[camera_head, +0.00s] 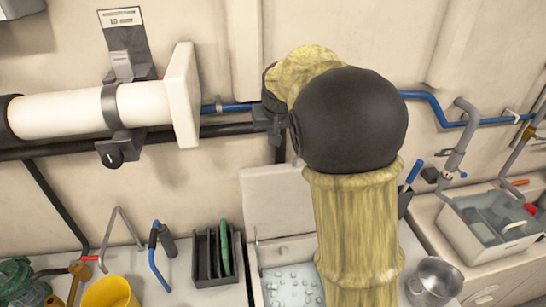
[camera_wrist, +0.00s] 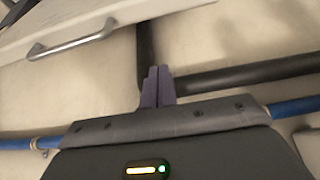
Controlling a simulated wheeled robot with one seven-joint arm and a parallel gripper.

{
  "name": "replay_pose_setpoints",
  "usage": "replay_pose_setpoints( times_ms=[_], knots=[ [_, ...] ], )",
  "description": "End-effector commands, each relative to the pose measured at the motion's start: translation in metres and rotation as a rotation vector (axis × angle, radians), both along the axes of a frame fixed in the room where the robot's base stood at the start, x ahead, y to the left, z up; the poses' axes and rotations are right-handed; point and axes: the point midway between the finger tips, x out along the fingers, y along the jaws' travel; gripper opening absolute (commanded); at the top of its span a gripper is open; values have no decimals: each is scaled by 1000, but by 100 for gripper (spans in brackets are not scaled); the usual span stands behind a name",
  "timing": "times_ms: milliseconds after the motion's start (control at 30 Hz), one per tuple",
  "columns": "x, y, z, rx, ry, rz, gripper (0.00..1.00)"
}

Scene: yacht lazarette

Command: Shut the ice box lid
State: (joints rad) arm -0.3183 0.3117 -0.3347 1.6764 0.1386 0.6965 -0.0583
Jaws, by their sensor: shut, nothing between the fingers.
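The ice box (camera_head: 254,285) is sunk in the counter, with pale ice showing inside. Its cream lid (camera_head: 270,205) stands open, raised upright against the wall. My arm covers the right part of both box and lid. In the wrist view, a cream panel with a metal bar handle (camera_wrist: 70,46) is at upper left; it looks like the lid, but I cannot be sure. My gripper (camera_wrist: 157,72) is shut and empty, its purple fingertips to the right of that handle and apart from it. My gripper is hidden behind my arm in the head view.
A black rack (camera_head: 207,258) with a green item stands left of the box. A yellow bucket (camera_head: 110,292) is farther left. A metal pot (camera_head: 436,280) and a grey bin (camera_head: 490,225) are at right. Pipes and a white cylinder (camera_head: 90,108) run along the wall.

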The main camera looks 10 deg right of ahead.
Motion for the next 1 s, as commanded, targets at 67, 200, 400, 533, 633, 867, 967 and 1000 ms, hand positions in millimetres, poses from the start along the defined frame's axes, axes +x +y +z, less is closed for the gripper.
replay_pose_setpoints(
  times_ms=[67, 200, 400, 533, 633, 867, 967, 1000],
  knots=[
    [0, 0, -1, 0, 0, 0, 0],
    [3, 0, -7, 0, 2, 0, 0],
    [16, 0, -32, -1, 4, 0, 0],
    [26, 0, -51, -1, 4, 0, 0],
    [34, -1, -66, 0, 3, -1, 0],
    [41, 0, -88, 0, 1, 0, 0],
    [30, 0, -89, 1, 0, 0, 0],
    [26, 0, -90, 1, 1, 0, 0]
  ],
)
